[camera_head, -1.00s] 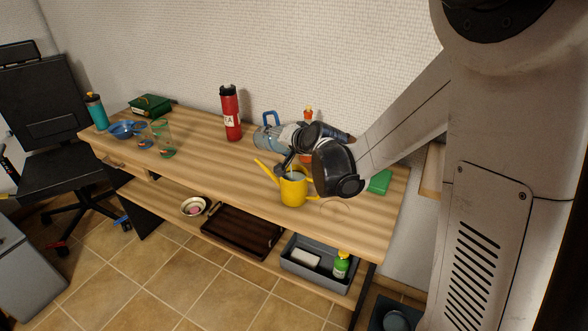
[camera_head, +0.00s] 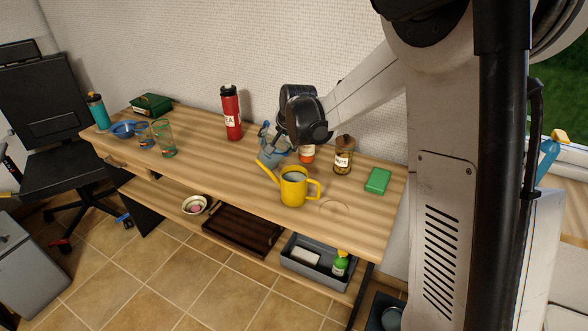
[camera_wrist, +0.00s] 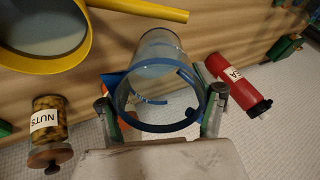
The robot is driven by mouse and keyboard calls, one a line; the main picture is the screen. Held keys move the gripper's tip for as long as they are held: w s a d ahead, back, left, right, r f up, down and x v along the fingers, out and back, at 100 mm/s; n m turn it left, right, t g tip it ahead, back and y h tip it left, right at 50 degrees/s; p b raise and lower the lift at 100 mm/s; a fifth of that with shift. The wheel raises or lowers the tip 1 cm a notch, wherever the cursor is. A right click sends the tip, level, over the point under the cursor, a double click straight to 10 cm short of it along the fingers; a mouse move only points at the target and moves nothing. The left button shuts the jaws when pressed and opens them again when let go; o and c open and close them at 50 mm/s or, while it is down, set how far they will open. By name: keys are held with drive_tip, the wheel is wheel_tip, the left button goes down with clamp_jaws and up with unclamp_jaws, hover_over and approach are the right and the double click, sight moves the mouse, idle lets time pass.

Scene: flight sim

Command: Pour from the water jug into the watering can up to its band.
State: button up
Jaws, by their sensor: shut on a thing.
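The water jug (camera_head: 268,153), clear bluish with a blue rim, is close to upright behind the yellow watering can (camera_head: 294,188). I cannot tell whether its base touches the table. My gripper (camera_wrist: 160,112) is shut on the jug, with a finger on each side below its rim; the jug's round mouth (camera_wrist: 158,90) faces the wrist camera. In the head view my wrist hides part of the jug. The can stands upright on the table, apart from the jug, its spout to the left. A greyish-blue surface shows inside the can (camera_wrist: 45,40); I cannot make out its band.
A red flask (camera_head: 231,112) stands left of the jug. A nuts jar (camera_head: 343,157) and an orange-labelled bottle (camera_head: 307,154) stand to the right. A green box (camera_head: 377,181) lies near the right end. Glasses and a blue bowl (camera_head: 124,129) are at left. The front middle of the table (camera_head: 215,164) is clear.

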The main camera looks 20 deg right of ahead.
sight(267, 121)
drive_tip(key=shift+w+a+f+g+h+p, duration=0.1)
drive_tip(key=shift+w+a+g+h+p, duration=0.15)
drive_tip(key=shift+w+g, duration=0.6)
drive_tip(key=shift+w+a+f+g+h+p, duration=0.1)
drive_tip(key=shift+w+g+h, duration=0.2)
drive_tip(key=shift+w+g, duration=0.6)
drive_tip(key=shift+w+a+f+g+h+p, duration=0.1)
drive_tip(key=shift+w+a+g+h+p, duration=0.3)
drive_tip(key=shift+g, duration=0.75)
drive_tip(key=shift+w+d, duration=0.15)
drive_tip(key=shift+d, duration=0.05)
drive_tip(key=shift+r+p, duration=0.75)
drive_tip(key=shift+r, duration=1.35)
